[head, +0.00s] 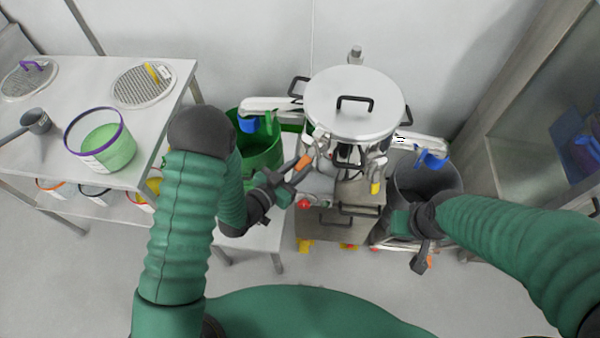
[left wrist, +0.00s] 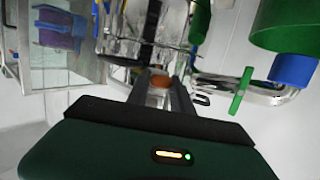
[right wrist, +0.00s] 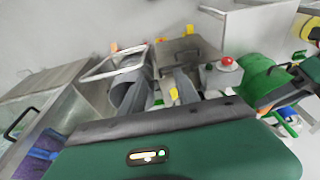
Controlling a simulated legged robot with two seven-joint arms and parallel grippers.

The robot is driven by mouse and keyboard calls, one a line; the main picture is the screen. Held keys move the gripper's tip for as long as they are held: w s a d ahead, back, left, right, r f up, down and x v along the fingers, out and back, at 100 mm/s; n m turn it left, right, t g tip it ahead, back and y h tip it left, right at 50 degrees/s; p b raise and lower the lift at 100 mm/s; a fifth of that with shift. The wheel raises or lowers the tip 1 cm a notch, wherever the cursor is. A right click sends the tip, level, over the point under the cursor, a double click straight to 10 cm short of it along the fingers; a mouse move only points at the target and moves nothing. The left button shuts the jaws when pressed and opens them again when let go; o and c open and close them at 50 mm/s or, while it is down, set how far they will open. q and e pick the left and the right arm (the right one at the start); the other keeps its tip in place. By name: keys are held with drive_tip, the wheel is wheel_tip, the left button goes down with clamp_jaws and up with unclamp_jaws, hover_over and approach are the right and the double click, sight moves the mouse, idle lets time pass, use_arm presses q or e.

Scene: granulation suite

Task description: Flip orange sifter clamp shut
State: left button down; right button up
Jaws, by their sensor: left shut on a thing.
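The sifter (head: 355,100) is a steel machine with a round lid and black handles. Its orange clamp (head: 304,161) is at the left front below the lid. My left gripper (head: 300,168) is at this clamp. In the left wrist view the orange piece (left wrist: 161,82) sits between the two dark fingers, and the gripper is shut on it. The fingers partly hide the clamp, so its angle is hard to read. My right gripper (head: 422,258) hangs low in front of the grey bin, away from the clamp. Its fingers appear apart in the right wrist view, with nothing seen held.
A green bin (head: 262,150) stands left of the sifter and a grey bin (head: 425,185) right of it. A red knob (head: 304,204) and yellow handle (head: 375,188) are close below the clamp. A table (head: 170,82) with sieves and a purple-rimmed tub (head: 100,140) stands left.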

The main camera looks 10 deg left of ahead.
drive_tip(key=shift+s+b+x, duration=0.2)
drive_tip(key=shift+b+x, duration=0.3)
drive_tip(key=shift+x, duration=0.45)
drive_tip(key=shift+c, duration=0.6)
drive_tip(key=w+a+r+n, duration=0.1)
drive_tip(key=w, duration=0.1)
drive_tip(key=w+a+r+n, duration=0.1)
drive_tip(key=w+a, duration=0.1)
drive_tip(key=w+a+r+n, duration=0.1)
drive_tip(key=w+a, duration=0.1)
drive_tip(key=shift+w+r, duration=0.1)
drive_tip(key=shift+w, duration=0.15)
clamp_jaws()
drive_tip(key=n+y, duration=0.2)
drive_tip(key=n, duration=0.6)
approach(301, 162)
drive_tip(key=x, duration=0.7)
drive_tip(key=shift+d, duration=0.1)
